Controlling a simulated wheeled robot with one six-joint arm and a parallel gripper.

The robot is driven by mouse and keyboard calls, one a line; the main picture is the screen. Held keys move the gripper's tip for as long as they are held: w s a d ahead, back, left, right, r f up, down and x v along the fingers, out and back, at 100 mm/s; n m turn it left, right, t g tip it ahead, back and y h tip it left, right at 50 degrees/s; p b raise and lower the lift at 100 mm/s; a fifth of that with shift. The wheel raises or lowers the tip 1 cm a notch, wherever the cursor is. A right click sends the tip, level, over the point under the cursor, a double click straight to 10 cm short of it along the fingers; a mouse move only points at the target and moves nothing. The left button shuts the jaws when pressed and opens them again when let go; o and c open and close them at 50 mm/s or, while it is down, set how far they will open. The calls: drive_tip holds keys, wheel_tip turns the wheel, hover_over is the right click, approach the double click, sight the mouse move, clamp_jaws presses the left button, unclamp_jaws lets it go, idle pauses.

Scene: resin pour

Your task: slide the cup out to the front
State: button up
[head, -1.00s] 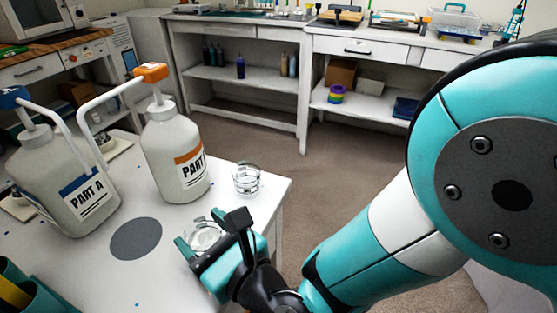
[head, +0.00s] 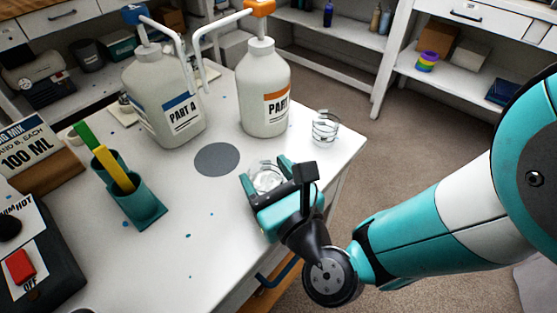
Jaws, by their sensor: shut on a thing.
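A clear cup (head: 266,178) stands low over the white table near its right edge, between the fingers of my gripper (head: 266,172). My gripper is shut on the cup, and its fingers and body hide part of the cup's side and base. I cannot tell whether the cup touches the table. The Part B pump bottle (head: 264,95), with an orange pump, stands behind the cup. The Part A pump bottle (head: 165,105), with a blue pump, stands to its left.
A grey disc (head: 217,159) lies on the table left of the cup. A teal holder (head: 140,205) with green and yellow sticks, a sign (head: 28,150) and a hot plate (head: 35,260) stand left. The front table is clear.

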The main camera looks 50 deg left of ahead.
drive_tip(key=o, duration=1)
drive_tip(key=shift+s+a, duration=0.1)
drive_tip(key=shift+s, duration=0.05)
drive_tip(key=shift+b, duration=0.35)
drive_tip(key=shift+d+f+b, duration=0.3)
drive_tip(key=shift+d+b, duration=0.35)
drive_tip(key=shift+b, duration=0.6)
drive_tip(key=shift+r+b+v, duration=0.2)
drive_tip(key=shift+b+v, duration=2.5)
drive_tip(key=shift+b, duration=0.25)
drive_tip(key=shift+r+b+v, duration=0.15)
drive_tip(key=shift+b+v, duration=2.5)
drive_tip(key=shift+b, duration=0.25)
drive_tip(key=shift+s, duration=0.15)
